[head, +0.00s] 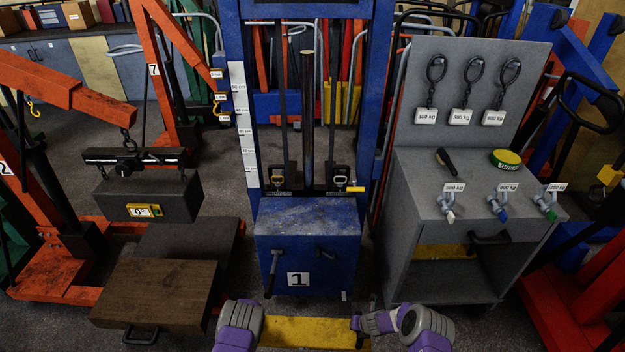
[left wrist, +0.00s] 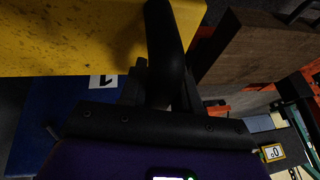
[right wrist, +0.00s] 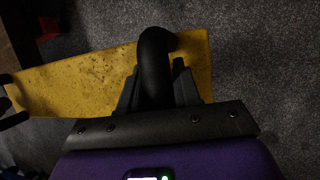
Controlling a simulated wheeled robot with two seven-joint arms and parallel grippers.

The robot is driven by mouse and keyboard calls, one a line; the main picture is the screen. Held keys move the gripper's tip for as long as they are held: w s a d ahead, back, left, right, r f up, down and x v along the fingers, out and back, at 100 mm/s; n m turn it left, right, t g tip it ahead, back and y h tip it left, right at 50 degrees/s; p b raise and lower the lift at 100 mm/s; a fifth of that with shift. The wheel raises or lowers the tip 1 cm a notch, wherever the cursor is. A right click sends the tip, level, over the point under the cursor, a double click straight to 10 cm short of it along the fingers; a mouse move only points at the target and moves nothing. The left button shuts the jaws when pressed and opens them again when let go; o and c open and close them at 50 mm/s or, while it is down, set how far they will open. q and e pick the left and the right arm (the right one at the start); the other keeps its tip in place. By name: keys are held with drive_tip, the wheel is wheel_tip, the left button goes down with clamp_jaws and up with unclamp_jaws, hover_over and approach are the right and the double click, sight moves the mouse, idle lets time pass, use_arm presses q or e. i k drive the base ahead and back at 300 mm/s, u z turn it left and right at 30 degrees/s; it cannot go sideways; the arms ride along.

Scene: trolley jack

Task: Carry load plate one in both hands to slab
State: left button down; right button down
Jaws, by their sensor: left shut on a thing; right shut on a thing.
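The yellow plate (head: 308,332), worn and speckled, is held low at the bottom of the head view, in front of the blue frame. It also shows in the left wrist view (left wrist: 75,40) and the right wrist view (right wrist: 85,85). My left gripper (left wrist: 163,98) is shut on a black handle (left wrist: 166,40) at one end. My right gripper (right wrist: 157,95) is shut on the other black handle (right wrist: 153,50). My left fingers are hidden in the head view. A dark flat slab (head: 185,238) lies at the left, partly behind a brown wooden block (head: 155,292); I cannot tell which is the task's slab.
The blue frame (head: 305,240), labelled 1, stands ahead with a height scale. An orange hoist (head: 75,95) hangs a grey weight (head: 150,200) over the slab. A grey trolley (head: 460,200) with tags stands right; red and blue equipment (head: 580,300) lies beyond it.

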sight(154, 293)
drive_tip(key=u, duration=2.75)
drive_tip(key=i, duration=2.4)
